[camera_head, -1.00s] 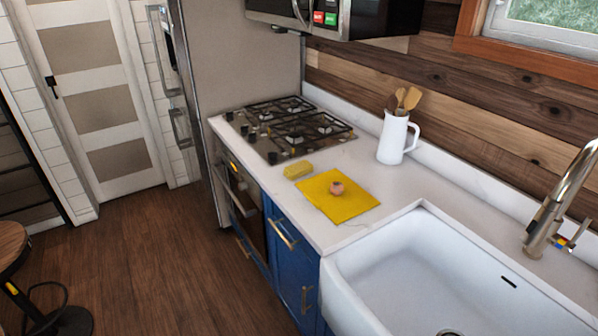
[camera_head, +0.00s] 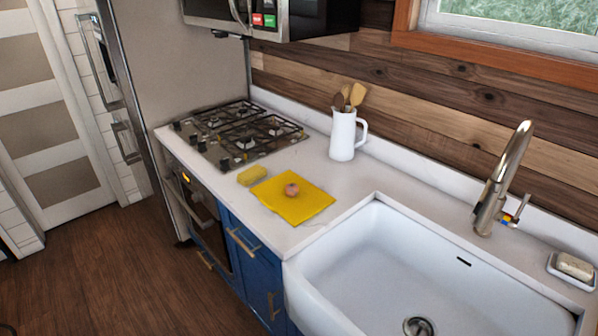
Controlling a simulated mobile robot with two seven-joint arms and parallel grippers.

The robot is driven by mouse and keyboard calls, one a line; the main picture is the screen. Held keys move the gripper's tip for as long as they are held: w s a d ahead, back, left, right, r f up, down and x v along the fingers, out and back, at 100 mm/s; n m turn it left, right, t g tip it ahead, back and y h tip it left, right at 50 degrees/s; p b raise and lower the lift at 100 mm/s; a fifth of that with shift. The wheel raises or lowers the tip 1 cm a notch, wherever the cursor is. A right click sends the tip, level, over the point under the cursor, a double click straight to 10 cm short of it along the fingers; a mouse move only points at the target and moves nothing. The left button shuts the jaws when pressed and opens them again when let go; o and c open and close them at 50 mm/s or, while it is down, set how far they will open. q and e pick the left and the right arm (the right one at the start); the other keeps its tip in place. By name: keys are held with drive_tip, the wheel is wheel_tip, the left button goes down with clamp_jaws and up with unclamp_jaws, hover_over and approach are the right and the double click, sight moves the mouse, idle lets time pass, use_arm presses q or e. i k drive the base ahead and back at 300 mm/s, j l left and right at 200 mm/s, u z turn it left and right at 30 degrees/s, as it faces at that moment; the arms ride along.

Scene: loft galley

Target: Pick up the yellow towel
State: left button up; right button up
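The yellow towel (camera_head: 309,203) lies flat on the white counter between the gas stove and the sink. A small round pinkish-brown object (camera_head: 292,190) sits on top of it near its middle. A yellow sponge-like block (camera_head: 252,175) lies just beside the towel on its left, close to the stove. Neither of my grippers shows in the head view.
A white pitcher with wooden utensils (camera_head: 343,136) stands behind the towel near the wall. The gas stove (camera_head: 240,132) is to the left, the deep white sink (camera_head: 400,262) to the right with a tall faucet (camera_head: 503,180). A soap dish (camera_head: 572,270) is at far right. Wooden floor (camera_head: 110,275) is clear.

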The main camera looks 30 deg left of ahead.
sight(248, 177)
drive_tip(key=i+j+z, duration=0.1)
drive_tip(key=j+z, duration=0.25)
drive_tip(key=j, duration=0.15)
drive_tip(key=j+z, duration=0.35)
drive_tip(key=j, duration=0.15)
drive_tip(key=j+z, duration=0.1)
drive_tip(key=j, duration=0.45)
drive_tip(key=j+z, duration=0.1)
drive_tip(key=j, duration=0.45)
drive_tip(key=k+j+z, duration=0.1)
drive_tip(key=j, duration=0.45)
drive_tip(key=k+j+z, duration=0.1)
drive_tip(key=j, duration=0.4)
